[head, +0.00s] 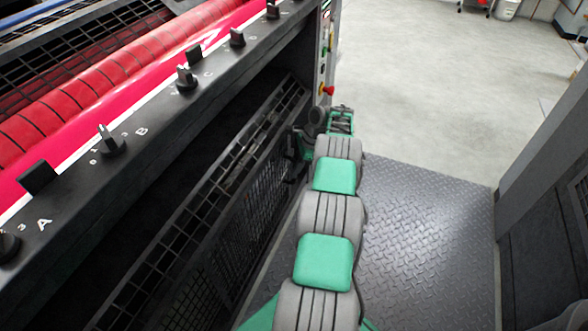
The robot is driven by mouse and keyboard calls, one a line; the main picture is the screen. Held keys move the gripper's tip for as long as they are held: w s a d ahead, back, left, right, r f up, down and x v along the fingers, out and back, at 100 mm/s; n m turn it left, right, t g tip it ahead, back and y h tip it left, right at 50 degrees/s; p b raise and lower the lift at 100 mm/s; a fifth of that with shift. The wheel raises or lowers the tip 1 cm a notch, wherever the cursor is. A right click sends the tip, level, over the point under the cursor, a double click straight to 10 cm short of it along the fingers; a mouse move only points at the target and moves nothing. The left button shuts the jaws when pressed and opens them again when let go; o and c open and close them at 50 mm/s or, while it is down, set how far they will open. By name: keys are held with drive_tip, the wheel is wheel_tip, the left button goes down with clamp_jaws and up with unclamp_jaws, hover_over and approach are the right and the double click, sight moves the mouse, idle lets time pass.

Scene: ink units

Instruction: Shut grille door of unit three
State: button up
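The black grille door (237,222) runs along the lower front of the ink unit. It stands tilted outward, with a dark gap between it and the unit's front ledge. No unit number is readable on it. My arm reaches forward along the door's outer side, and my gripper (301,143) is small and dark near the door's far end. It looks close to the door's edge, but I cannot tell whether it touches. Its fingers are too small and dark to show whether they are open or shut.
The ledge (210,70) carries several black knobs below red rollers (110,75). A control panel with a red button (328,90) stands at the far end. Diamond-plate flooring (425,240) is clear to the right, between the unit and a grey machine side (545,190).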

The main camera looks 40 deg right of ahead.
drive_tip(key=shift+o, duration=0.9)
drive_tip(key=shift+d, duration=0.1)
drive_tip(key=shift+s, duration=0.1)
drive_tip(key=p+v, duration=0.6)
drive_tip(key=v, duration=0.1)
drive_tip(key=shift+r, duration=0.45)
drive_tip(key=shift+s, duration=0.1)
drive_tip(key=shift+c, duration=0.6)
